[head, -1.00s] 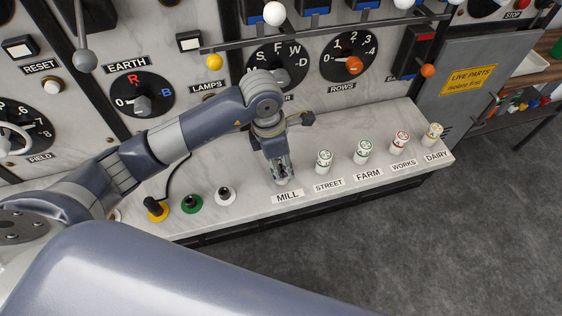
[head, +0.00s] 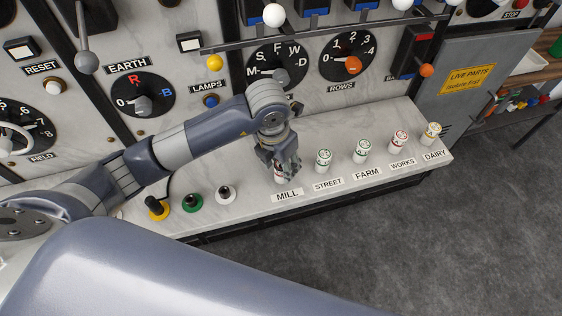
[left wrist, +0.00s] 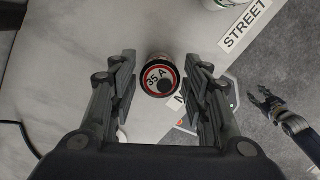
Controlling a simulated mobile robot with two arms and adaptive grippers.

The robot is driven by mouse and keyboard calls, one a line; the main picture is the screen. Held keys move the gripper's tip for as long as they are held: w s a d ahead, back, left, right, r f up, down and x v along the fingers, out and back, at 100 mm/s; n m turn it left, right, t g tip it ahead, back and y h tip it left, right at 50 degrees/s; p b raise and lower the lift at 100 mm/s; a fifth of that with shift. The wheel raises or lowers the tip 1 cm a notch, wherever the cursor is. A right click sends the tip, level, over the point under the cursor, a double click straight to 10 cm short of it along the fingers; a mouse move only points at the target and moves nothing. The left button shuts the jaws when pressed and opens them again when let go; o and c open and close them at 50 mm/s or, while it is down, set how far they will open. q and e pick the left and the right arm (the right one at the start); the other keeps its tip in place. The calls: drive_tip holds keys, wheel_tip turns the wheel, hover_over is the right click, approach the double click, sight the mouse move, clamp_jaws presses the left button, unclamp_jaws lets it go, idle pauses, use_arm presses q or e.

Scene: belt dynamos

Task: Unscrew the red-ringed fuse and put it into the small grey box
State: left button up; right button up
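A fuse with a red ring marked 35 A (left wrist: 160,77) stands at the MILL label, seen from above in the left wrist view. In the head view its white body (head: 280,178) shows partly below my left gripper (head: 287,172). In the left wrist view this gripper (left wrist: 158,88) is open, with a finger on each side of the fuse and gaps between. Another fuse with red markings (head: 399,139) stands at WORKS. My right gripper (left wrist: 265,101) shows at the right of the left wrist view, open and empty. I cannot make out the small grey box.
Fuses with green markings stand at STREET (head: 323,160) and FARM (head: 362,151), and a yellowish one at DAIRY (head: 432,133). The dial panel rises behind the ledge.

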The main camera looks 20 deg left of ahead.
idle(0.3)
use_arm(q)
wheel_tip(320, 180, up, 12)
drive_tip(key=s, duration=0.1)
drive_tip(key=shift+s+a, duration=0.3)
drive_tip(key=shift+a, duration=0.05)
drive_tip(key=shift+f, duration=0.15)
idle(2.0)
